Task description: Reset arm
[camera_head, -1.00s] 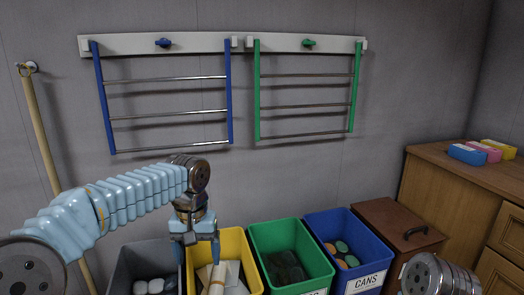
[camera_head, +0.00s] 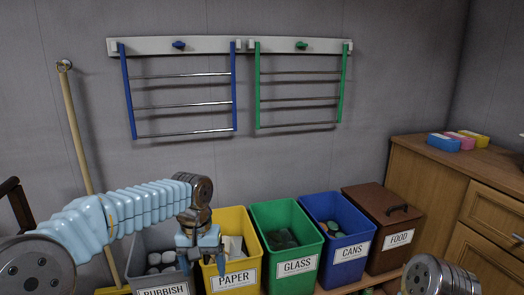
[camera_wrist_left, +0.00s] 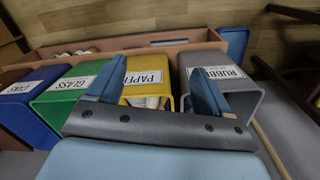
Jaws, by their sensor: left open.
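My left arm comes in from the left in the head view, in pale blue ribbed covering. Its gripper (camera_head: 202,262) points down in front of the grey rubbish bin (camera_head: 140,262) and the yellow paper bin (camera_head: 233,280). Its two blue fingers are apart with nothing between them. In the left wrist view the open fingers (camera_wrist_left: 156,75) show against the yellow and grey bins; I cannot tell their exact distance from the rims. Of my right arm only a metal joint (camera_head: 436,277) shows at the bottom right; its gripper is out of view.
A green glass bin (camera_head: 293,262), a blue cans bin (camera_head: 346,256) and a brown food bin (camera_head: 385,245) continue the row. A blue rack (camera_head: 129,92) and a green rack (camera_head: 257,90) hang on the wall. A wooden cabinet (camera_head: 425,185) stands right; a broom handle (camera_head: 75,135) leans left.

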